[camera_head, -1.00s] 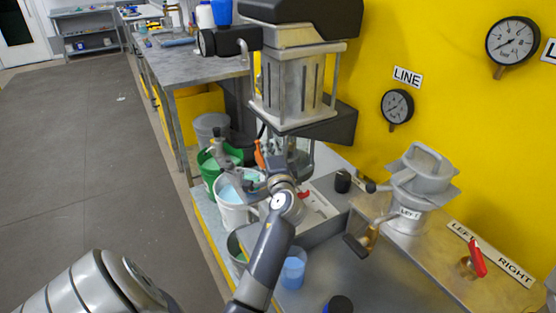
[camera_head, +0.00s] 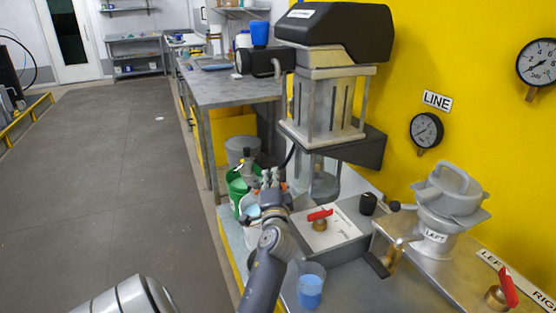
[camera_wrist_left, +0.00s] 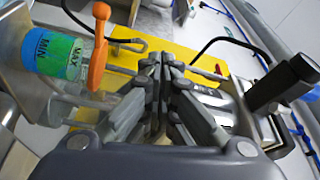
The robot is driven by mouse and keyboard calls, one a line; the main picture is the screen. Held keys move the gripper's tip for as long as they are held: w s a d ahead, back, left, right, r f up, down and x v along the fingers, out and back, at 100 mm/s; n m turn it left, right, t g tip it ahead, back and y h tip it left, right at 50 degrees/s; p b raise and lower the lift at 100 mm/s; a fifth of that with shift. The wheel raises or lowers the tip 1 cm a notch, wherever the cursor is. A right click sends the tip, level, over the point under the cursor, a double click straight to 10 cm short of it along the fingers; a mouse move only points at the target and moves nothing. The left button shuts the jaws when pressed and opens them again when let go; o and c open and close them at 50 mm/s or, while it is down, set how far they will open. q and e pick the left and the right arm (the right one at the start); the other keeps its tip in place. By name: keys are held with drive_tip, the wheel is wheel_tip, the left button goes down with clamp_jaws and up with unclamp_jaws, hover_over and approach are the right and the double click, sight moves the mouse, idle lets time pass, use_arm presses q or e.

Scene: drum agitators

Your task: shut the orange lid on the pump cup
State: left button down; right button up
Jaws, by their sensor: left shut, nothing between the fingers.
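In the left wrist view, the pump cup (camera_wrist_left: 55,55) is a clear cup with a green and blue band marked MIN, at the upper left. The orange lid (camera_wrist_left: 98,50) shows nearly edge-on just right of it, with a rounded tab at its top. I cannot tell from this angle whether the lid touches the cup's rim. My left gripper (camera_wrist_left: 160,65) is shut and empty, to the right of the lid and apart from it. In the head view my left gripper (camera_head: 270,180) is below the pump machine, and the lid is largely hidden there. My right gripper is not in view.
The machine (camera_head: 325,105) with a black top stands above my left gripper. A red-handled valve (camera_head: 320,217), a blue cup (camera_head: 310,288) and a metal vessel (camera_head: 447,205) are to the right.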

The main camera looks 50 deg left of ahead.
use_arm(q)
drive_tip(key=shift+s+a+f+b, duration=0.1)
drive_tip(key=shift+s+f+b, duration=0.15)
drive_tip(key=shift+s+f, duration=0.25)
drive_tip(key=shift+s+a+f+b, duration=0.1)
drive_tip(key=shift+s+f+b, duration=0.15)
drive_tip(key=shift+f, duration=0.35)
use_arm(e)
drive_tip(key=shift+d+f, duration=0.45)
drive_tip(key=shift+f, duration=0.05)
use_arm(q)
wheel_tip(320, 180, up, 10)
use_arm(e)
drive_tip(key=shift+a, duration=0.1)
use_arm(q)
drive_tip(key=shift+s+f, duration=0.1)
